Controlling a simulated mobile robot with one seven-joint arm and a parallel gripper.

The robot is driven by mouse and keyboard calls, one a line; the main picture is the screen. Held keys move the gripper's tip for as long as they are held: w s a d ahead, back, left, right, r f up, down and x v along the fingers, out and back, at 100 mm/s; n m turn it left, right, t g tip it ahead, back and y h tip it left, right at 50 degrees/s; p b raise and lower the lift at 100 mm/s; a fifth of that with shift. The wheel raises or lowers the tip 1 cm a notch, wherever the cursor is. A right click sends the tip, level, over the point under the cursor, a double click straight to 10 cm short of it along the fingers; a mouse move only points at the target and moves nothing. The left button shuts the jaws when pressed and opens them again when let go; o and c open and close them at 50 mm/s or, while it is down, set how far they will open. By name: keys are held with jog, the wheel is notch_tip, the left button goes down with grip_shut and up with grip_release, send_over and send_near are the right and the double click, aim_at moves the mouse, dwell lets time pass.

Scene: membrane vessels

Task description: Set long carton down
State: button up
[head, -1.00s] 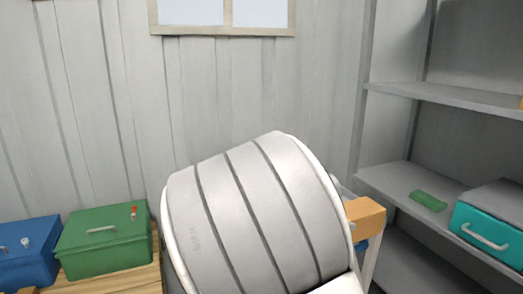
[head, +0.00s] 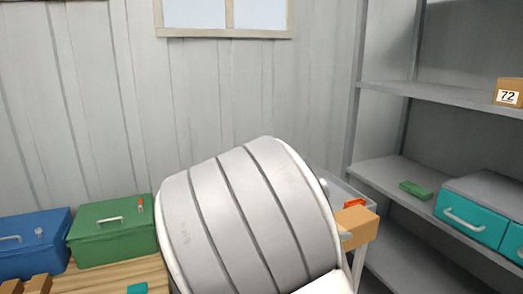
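A plain orange-brown carton (head: 357,227), probably the long carton, shows just right of my large grey and white arm link. Its left end is hidden behind the link. My gripper is hidden behind the arm, so I cannot see its fingers or whether they touch the carton. Behind the carton are an orange-red object (head: 355,202) and a grey container or surface (head: 340,187), partly covered.
A wooden bench (head: 100,278) at lower left carries a blue toolbox (head: 35,245), a green toolbox (head: 110,232), brown blocks (head: 38,284) and a teal piece (head: 137,288). Grey shelves (head: 385,172) at right hold a green block (head: 416,189), teal drawers (head: 470,225) and a box marked 72 (head: 508,93).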

notch_tip(320, 180, down, 12)
jog(key=s+a+r+n+t+y, duration=0.1)
jog(key=s+a+n+t+y, duration=0.1)
jog(key=s+n, duration=0.1)
jog(key=shift+m+h, duration=0.3)
jog(key=shift+m, duration=0.1)
notch_tip(320, 180, up, 12)
jog(key=p, duration=1.9)
jog(key=shift+d+r+p, duration=0.15)
jog(key=shift+r+p, duration=0.05)
jog(key=shift+p, duration=0.1)
jog(key=shift+w+r+t, duration=0.3)
jog(key=shift+w+r+n+t+y, duration=0.2)
jog(key=shift+r+n+t+y, duration=0.2)
jog(key=shift+n+y, duration=0.15)
notch_tip(320, 180, up, 10)
jog(key=w+n+t+y, duration=0.1)
jog(key=n+t+y, duration=0.2)
jog(key=n+y, duration=0.3)
jog(key=shift+w+t, duration=0.35)
jog(key=shift+t, duration=0.05)
